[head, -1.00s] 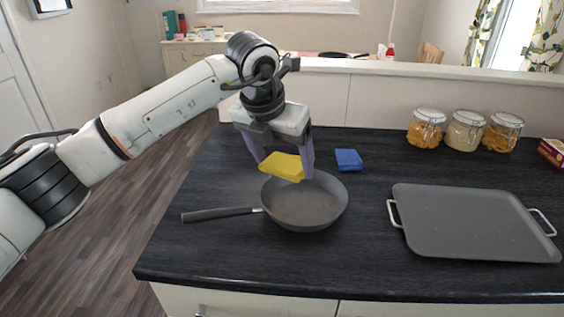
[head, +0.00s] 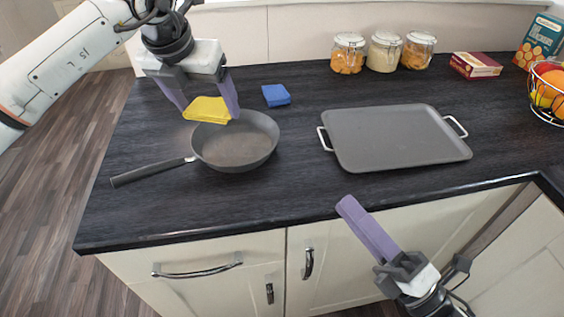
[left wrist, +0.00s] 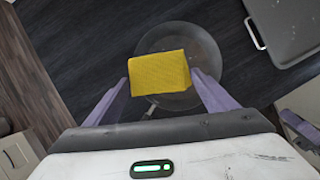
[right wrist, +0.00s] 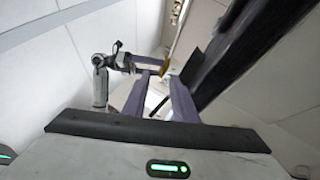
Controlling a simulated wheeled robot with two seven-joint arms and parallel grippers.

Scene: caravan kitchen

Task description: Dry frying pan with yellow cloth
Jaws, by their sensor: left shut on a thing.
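The yellow cloth (head: 206,110) is a folded pad held between the fingers of my left gripper (head: 207,103). It is over the back left part of the frying pan; I cannot tell whether it touches. The grey frying pan (head: 238,150) sits upright on the dark counter, its handle pointing left and toward the front. In the left wrist view the cloth (left wrist: 160,71) covers part of the pan (left wrist: 203,45). My right gripper (head: 352,208) is in front of the counter edge, empty. In the right wrist view its fingers (right wrist: 160,85) are apart.
A blue folded cloth (head: 276,95) lies behind the pan. A grey griddle tray (head: 395,138) with white handles is to the right. Glass jars (head: 384,52), a red box (head: 475,65), a cracker box (head: 540,40) and a fruit basket (head: 548,92) stand further back. The counter's front left is clear.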

